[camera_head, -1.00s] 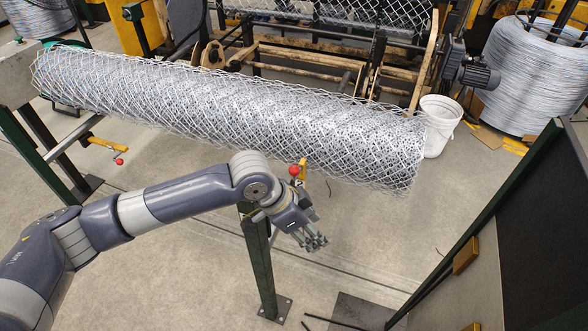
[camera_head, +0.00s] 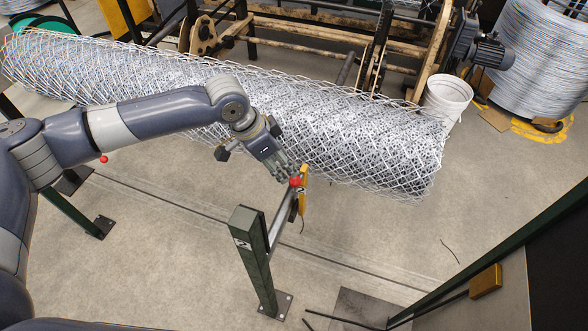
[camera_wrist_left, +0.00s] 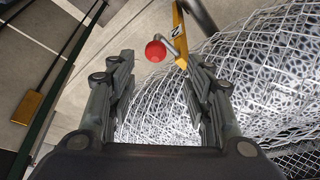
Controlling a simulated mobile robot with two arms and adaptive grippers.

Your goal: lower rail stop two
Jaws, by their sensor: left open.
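Rail stop two is a yellow bar (camera_head: 303,184) marked 2, with a red knob (camera_head: 295,181). It stands up at the end of a short grey rail (camera_head: 281,206), beside the front of the mesh roll (camera_head: 340,135). The rail joins a green post (camera_head: 255,260) also marked 2. My left gripper (camera_head: 287,173) has its fingertips at or very near the knob; contact cannot be told. In the left wrist view, the left gripper (camera_wrist_left: 160,68) is open, and the red knob (camera_wrist_left: 155,51) shows between and just beyond its fingers, with the yellow bar (camera_wrist_left: 179,35) beside it.
Another red knob (camera_head: 103,159) shows under my arm at left. A white bucket (camera_head: 448,98) stands by the roll's right end. A dark panel with a green frame (camera_head: 500,245) stands at right. The floor (camera_head: 380,240) between post and panel is mostly open.

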